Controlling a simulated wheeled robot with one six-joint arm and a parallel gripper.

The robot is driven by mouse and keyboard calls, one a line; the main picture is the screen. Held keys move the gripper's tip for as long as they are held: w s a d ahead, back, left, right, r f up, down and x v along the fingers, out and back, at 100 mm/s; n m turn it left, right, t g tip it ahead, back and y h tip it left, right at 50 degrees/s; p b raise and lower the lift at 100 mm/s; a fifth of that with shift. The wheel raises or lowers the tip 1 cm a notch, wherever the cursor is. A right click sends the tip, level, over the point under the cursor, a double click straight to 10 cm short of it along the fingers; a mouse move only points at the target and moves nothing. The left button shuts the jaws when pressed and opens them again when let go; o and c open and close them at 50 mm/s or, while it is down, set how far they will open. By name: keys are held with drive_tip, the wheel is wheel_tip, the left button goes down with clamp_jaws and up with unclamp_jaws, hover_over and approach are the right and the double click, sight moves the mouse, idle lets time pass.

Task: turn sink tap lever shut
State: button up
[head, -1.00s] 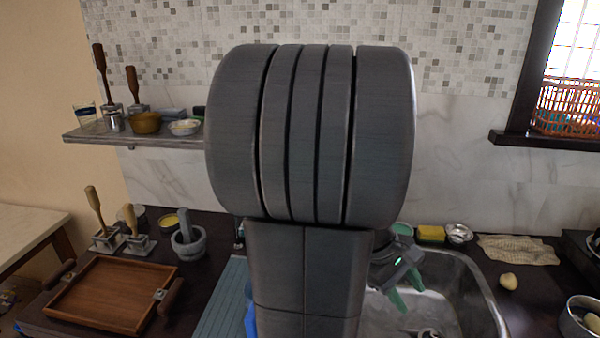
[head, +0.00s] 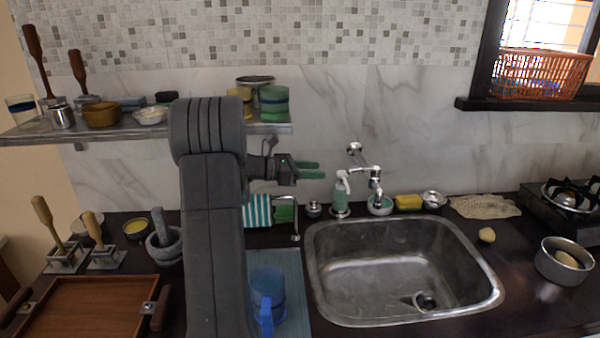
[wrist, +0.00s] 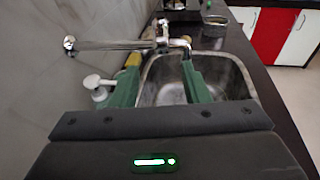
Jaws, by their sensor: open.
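The chrome wall tap (head: 362,175) is mounted on the marble wall behind the sink (head: 335,270). My gripper (head: 317,170) is open and empty, left of the tap and at about its height, with its green fingers pointing right toward it. In the wrist view the tap (wrist: 115,45) lies ahead of and between the fingertips (wrist: 160,68), with a gap. An upright chrome part (wrist: 162,25), perhaps the lever, stands at its far end. I cannot surely tell which part is the lever, or see any water stream.
A soap pump bottle (head: 341,195) stands below the tap. A yellow sponge (head: 408,202) and metal bowl (head: 433,199) are behind the sink. A shelf with jars (head: 273,101) is above my gripper. A blue jug (head: 267,290) stands left of the sink.

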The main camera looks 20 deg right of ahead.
sight(346, 169)
drive_tip(key=shift+b+x, duration=0.55)
drive_tip(key=shift+x, duration=3.55)
drive_tip(key=shift+s+d, duration=0.15)
drive_tip(key=shift+d, duration=0.1)
drive_tip(key=c, duration=0.9)
drive_tip(key=shift+o, duration=0.2)
drive_tip(key=shift+w+r+m+g+p, duration=0.3)
drive_tip(key=shift+w+r+g+p, duration=0.1)
drive_tip(key=shift+p, duration=0.4)
drive_tip(key=shift+w+d+f+m+g+p, duration=0.15)
drive_tip(key=shift+w+m+g+p, duration=0.35)
drive_tip(key=shift+g+p, duration=0.3)
drive_tip(key=shift+f+b, duration=0.2)
drive_tip(key=shift+b, duration=0.1)
drive_tip(key=o, duration=0.8)
drive_tip(key=shift+s, duration=0.15)
